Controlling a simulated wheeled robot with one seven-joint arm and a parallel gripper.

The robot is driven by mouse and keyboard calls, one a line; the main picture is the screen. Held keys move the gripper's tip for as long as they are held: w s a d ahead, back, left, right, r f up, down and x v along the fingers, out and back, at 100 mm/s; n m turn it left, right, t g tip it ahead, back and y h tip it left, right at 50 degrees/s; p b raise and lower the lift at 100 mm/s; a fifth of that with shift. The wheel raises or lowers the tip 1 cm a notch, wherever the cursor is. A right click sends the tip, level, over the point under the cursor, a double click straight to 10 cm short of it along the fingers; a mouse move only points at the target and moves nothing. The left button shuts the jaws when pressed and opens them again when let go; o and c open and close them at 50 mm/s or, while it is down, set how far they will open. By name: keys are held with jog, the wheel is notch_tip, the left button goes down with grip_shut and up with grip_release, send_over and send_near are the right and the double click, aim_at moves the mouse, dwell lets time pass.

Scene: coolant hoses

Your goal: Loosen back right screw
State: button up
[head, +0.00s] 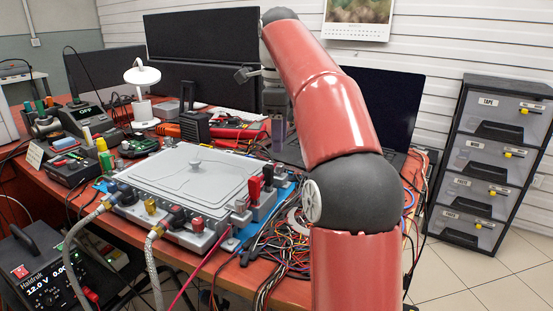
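A grey box with a flat lid (178,172) lies on the red workbench, with a small knob (195,163) on the lid. Hoses and coloured fittings run along its front edge. A round metal screw-like part (231,244) shows at the box's front right corner. Red and black connectors (254,188) stand along its right side. The back right screw cannot be made out; connectors and clutter crowd that corner. My gripper (279,135) points down above and behind the box's back right corner, apart from it. Its fingers are small and seen edge-on, so I cannot tell whether they are open.
Loose coloured wires (285,245) cover the bench right of the box. Two braided hoses (155,265) hang off the front. Monitors (205,60) stand behind. A power supply (45,270) sits front left. A drawer cabinet (492,160) stands right, with clear floor before it.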

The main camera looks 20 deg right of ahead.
aim_at(280, 164)
notch_tip(280, 164, down, 6)
jog(key=shift+r+b, duration=0.1)
jog(key=shift+b, duration=0.85)
grip_shut()
